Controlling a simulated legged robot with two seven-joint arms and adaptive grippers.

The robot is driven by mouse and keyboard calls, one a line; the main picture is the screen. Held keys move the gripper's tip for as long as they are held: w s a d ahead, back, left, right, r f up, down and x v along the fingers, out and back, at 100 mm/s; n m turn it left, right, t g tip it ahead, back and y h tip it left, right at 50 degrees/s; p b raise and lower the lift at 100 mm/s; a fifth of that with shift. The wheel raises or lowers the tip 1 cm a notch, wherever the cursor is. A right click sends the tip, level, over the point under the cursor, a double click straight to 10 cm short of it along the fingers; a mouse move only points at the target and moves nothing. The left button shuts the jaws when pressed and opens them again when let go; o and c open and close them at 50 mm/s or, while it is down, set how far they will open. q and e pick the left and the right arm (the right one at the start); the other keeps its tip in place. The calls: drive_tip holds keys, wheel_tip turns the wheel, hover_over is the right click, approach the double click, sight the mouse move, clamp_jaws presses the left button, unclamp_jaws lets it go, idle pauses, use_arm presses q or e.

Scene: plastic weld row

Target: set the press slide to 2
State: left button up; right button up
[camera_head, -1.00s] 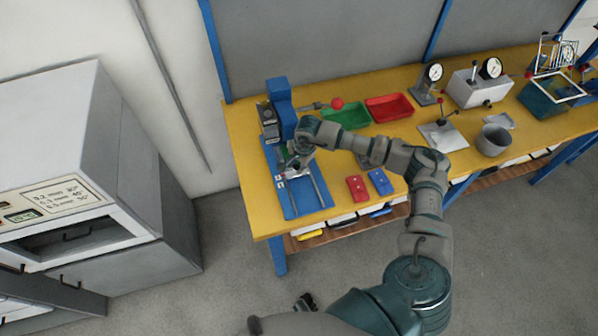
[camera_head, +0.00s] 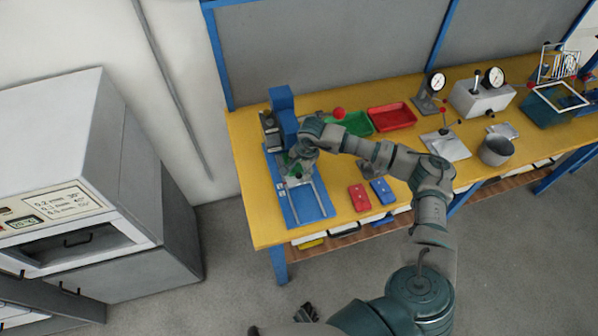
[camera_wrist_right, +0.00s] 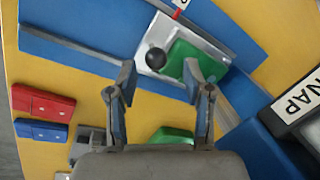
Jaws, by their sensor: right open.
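The press (camera_head: 283,115) is a blue upright at the left end of the yellow bench, with a blue rail bed (camera_head: 320,203) in front of it. In the right wrist view the slide is a silver plate (camera_wrist_right: 150,28) on the bed, with a round black knob (camera_wrist_right: 155,59) and a green block (camera_wrist_right: 186,57) on it. A red mark (camera_wrist_right: 178,14) shows at its far edge. My right gripper (camera_head: 297,170) is over the slide; in its wrist view the open fingers (camera_wrist_right: 159,83) stand either side of the knob and green block, apparently empty. A dark piece (camera_head: 306,312) at the bottom may be my left gripper.
A red block (camera_head: 359,197) and a blue block (camera_head: 383,191) lie right of the bed. Green (camera_head: 352,124) and red (camera_head: 392,117) trays stand behind my arm. A dark housing with a partly cut-off label (camera_wrist_right: 300,95) is close on the wrist view's right.

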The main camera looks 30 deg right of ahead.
wheel_tip(320, 180, up, 9)
drive_tip(key=s, duration=0.1)
drive_tip(key=shift+s+d, duration=0.2)
drive_tip(key=shift+d, duration=0.2)
drive_tip(key=shift+s, duration=0.1)
